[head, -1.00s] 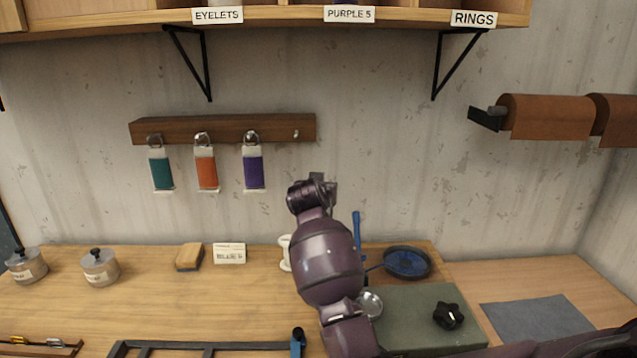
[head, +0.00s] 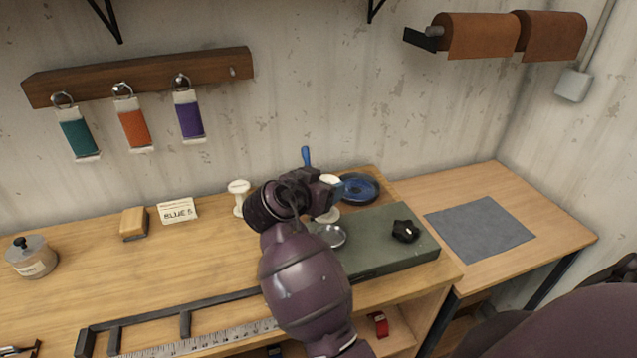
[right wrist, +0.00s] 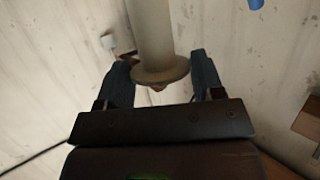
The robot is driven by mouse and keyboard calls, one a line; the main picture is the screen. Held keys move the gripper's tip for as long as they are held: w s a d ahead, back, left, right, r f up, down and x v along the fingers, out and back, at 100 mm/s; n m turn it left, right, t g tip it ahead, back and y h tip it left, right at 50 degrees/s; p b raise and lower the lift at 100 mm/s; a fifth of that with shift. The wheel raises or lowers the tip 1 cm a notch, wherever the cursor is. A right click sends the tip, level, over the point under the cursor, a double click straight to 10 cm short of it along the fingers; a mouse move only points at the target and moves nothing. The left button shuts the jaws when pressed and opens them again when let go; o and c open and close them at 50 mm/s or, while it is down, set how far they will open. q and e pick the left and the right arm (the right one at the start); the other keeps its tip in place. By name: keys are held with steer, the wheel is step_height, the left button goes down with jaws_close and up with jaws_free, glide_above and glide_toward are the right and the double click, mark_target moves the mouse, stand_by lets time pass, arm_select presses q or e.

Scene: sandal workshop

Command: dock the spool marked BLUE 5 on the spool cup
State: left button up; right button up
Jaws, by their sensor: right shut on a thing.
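My right gripper (head: 326,196) is at the end of the arm that rises through the middle of the head view. It is shut on a pale spool (right wrist: 153,35), whose shaft and round flange show between the two fingers in the right wrist view. Parts of the spool show beside the gripper in the head view (head: 329,216); no marking on it is readable. A second white spool (head: 239,197) stands on the bench, right of a card reading BLUE 5 (head: 178,210). My left gripper is out of view.
The green block (head: 385,250) carries a black knob (head: 405,231). A blue dish (head: 358,188) lies behind it. A wooden block (head: 134,224), a lidded pot (head: 31,257) and a dark frame (head: 215,304) are on the bench. A grey mat (head: 480,229) lies on the right table.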

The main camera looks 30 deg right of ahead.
mark_target(326, 219)
steer(key=shift+s+d+m+g, duration=0.2)
steer(key=shift+s+m+g, duration=0.1)
steer(key=shift+s, duration=0.05)
steer(key=shift+s+d+f, duration=0.1)
steer(key=shift+s+f, duration=0.1)
steer(key=shift+f, duration=0.05)
steer(key=shift+w+f+b, duration=0.1)
steer(key=shift+f+b, duration=2)
steer(key=shift+f, duration=0.6)
steer(key=shift+f, duration=0.3)
steer(key=shift+f+b, duration=0.25)
steer(key=shift+b, duration=0.1)
